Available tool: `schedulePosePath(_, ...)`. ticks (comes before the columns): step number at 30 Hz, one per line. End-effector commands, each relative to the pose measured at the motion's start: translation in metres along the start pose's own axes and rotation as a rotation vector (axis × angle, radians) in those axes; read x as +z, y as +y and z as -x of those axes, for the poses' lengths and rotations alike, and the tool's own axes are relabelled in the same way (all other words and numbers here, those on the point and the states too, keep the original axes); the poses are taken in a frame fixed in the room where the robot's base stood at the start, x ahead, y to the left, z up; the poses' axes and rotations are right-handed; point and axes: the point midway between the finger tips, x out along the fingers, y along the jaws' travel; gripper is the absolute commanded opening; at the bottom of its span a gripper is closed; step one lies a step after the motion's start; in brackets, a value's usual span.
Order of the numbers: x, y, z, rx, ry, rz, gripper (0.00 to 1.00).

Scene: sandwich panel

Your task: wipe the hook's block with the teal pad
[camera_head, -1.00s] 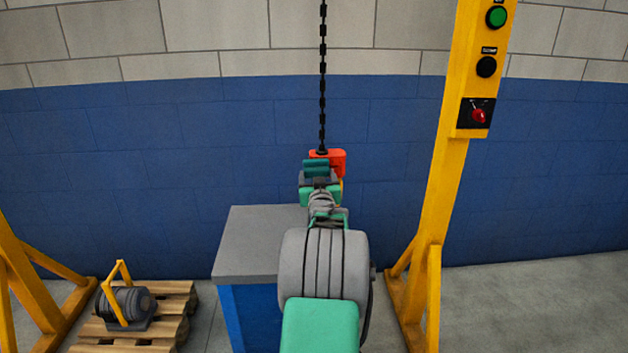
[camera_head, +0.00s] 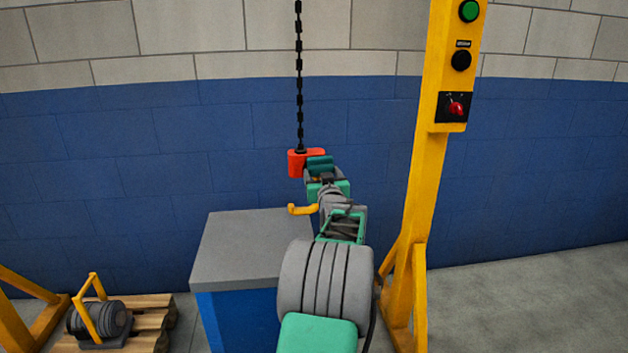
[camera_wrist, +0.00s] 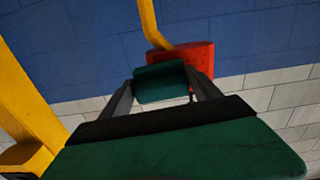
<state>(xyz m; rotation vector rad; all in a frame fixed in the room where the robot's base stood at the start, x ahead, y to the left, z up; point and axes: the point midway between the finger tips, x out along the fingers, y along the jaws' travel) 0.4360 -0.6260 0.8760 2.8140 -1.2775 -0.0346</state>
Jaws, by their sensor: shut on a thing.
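The hook's block (camera_head: 297,163) is red-orange and hangs from a black chain, with the yellow hook (camera_head: 300,209) below it. My gripper (camera_head: 320,170) is shut on the teal pad (camera_head: 320,164), in front of and at the right part of the block. In the wrist view, the teal pad (camera_wrist: 160,82) sits between my fingers and overlaps the red block (camera_wrist: 196,57). Whether pad and block touch cannot be told. The part of the block behind the pad is hidden.
A grey-topped blue cabinet (camera_head: 245,249) stands below the hook. A yellow post (camera_head: 425,190) with buttons and a red switch (camera_head: 455,108) stands at right. A motor (camera_head: 99,319) lies on a wooden pallet (camera_head: 150,322) at lower left.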

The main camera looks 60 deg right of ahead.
Motion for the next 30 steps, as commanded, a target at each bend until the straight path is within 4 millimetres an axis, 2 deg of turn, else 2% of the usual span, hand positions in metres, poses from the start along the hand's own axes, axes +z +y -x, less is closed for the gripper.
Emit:
schedulePosePath(4, 0.003, 0.012, 0.001, 0.000, 0.001, 0.000, 0.40)
schedulePosePath(11, 0.001, 0.009, -0.002, -0.003, 0.002, 0.000, 0.40)
schedulePosePath(19, 0.000, -0.018, -0.001, -0.008, 0.003, 0.000, 0.40)
schedulePosePath(26, 0.000, -0.027, 0.000, -0.004, 0.001, -0.001, 0.40)
schedulePosePath(30, -0.001, -0.041, 0.001, -0.005, 0.002, 0.000, 0.40)
